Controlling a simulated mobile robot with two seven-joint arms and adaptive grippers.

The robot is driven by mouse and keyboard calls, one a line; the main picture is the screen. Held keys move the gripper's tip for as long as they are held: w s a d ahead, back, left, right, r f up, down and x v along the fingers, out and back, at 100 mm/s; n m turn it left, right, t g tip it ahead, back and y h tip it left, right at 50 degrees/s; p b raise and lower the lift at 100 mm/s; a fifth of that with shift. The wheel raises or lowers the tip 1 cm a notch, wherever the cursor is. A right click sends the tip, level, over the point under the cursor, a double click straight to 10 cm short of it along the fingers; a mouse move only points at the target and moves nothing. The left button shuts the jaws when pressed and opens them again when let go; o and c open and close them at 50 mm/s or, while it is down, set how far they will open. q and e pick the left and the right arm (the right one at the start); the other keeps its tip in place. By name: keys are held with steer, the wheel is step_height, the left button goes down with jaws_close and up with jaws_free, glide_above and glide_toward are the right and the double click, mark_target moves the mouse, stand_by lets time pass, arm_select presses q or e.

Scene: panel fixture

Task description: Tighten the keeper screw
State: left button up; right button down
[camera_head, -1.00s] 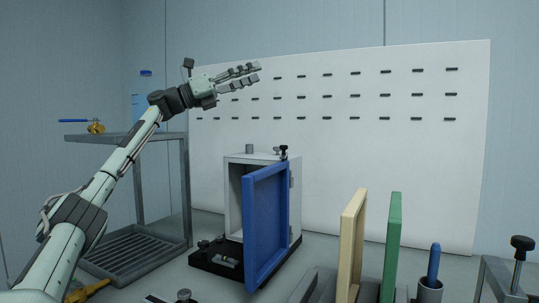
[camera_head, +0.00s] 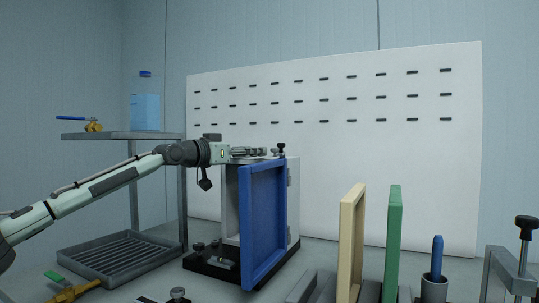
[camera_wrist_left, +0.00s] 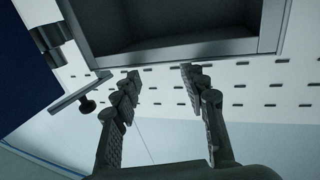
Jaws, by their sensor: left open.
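A grey box (camera_head: 293,205) stands on a black base in the middle, with a blue framed panel (camera_head: 263,222) at its front. A small black-knobbed screw (camera_head: 281,147), likely the keeper screw, stands at the box's top right. In the left wrist view a black knob (camera_wrist_left: 88,107) shows below a flat bar, left of my fingers. My left gripper (camera_head: 262,152) is level with the box top, its fingers pointing right toward the screw. It is open and empty in the left wrist view (camera_wrist_left: 161,74), with the fingers apart. The knob is not between them. My right gripper is out of view.
A rack (camera_head: 120,135) with a brass valve (camera_head: 93,126) and a blue bottle (camera_head: 145,110) stands at left. Cream (camera_head: 351,240) and green (camera_head: 392,245) panels stand upright at front right. A clamp (camera_head: 524,255) is at far right. A white slotted board (camera_head: 400,160) is behind.

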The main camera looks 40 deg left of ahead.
mark_target(272, 150)
arm_select(q)
steer(key=w+p, duration=0.2)
steer(key=w, duration=0.5)
steer(key=shift+w, duration=0.3)
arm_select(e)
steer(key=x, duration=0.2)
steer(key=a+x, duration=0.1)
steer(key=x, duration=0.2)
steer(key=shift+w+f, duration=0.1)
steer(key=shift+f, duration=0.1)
arm_select(q)
jaws_close()
steer(key=shift+a, duration=0.1)
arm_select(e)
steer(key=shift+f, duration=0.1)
